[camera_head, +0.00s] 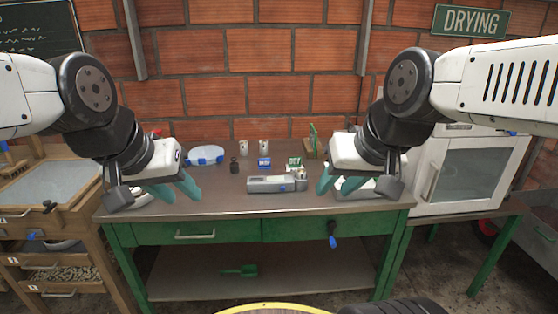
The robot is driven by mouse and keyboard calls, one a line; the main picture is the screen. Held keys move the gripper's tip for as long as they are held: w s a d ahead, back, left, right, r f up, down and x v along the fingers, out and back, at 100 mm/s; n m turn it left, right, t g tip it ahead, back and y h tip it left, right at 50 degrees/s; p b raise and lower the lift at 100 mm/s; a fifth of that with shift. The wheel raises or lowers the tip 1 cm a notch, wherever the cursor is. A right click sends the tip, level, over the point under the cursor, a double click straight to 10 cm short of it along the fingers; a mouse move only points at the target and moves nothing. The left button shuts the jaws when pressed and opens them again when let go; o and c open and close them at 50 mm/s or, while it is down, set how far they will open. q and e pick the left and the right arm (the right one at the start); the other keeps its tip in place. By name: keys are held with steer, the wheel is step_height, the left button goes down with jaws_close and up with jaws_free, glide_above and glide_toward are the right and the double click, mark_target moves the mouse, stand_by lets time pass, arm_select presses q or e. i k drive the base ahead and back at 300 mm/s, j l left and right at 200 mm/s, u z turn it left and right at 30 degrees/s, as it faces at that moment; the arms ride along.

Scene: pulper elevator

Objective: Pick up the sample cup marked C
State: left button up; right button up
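Two small white cups, a left one (243,148) and a right one (264,147), stand upright near the back of the workbench (225,180). Dark marks on them are too small to read, so I cannot tell which is marked C. My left gripper (180,192) has teal fingers spread apart and hangs over the bench's left front, left of and nearer than the cups. My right gripper (342,186) also has teal fingers apart, over the bench's right part. Both look empty, and neither touches a cup.
A grey device (277,184) lies mid-bench between my grippers. A blue-rimmed dish (205,155), a dark weight-like object (234,166), a blue block (264,163) and a green-and-white box (294,164) stand around the cups. A white drying cabinet (478,170) is at right.

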mark_target(301, 173)
steer(key=i+l+u, duration=0.35)
steer(key=l, duration=0.25)
steer(key=i+l+u, duration=0.2)
steer(key=i+l, duration=0.05)
steer(key=l, duration=0.1)
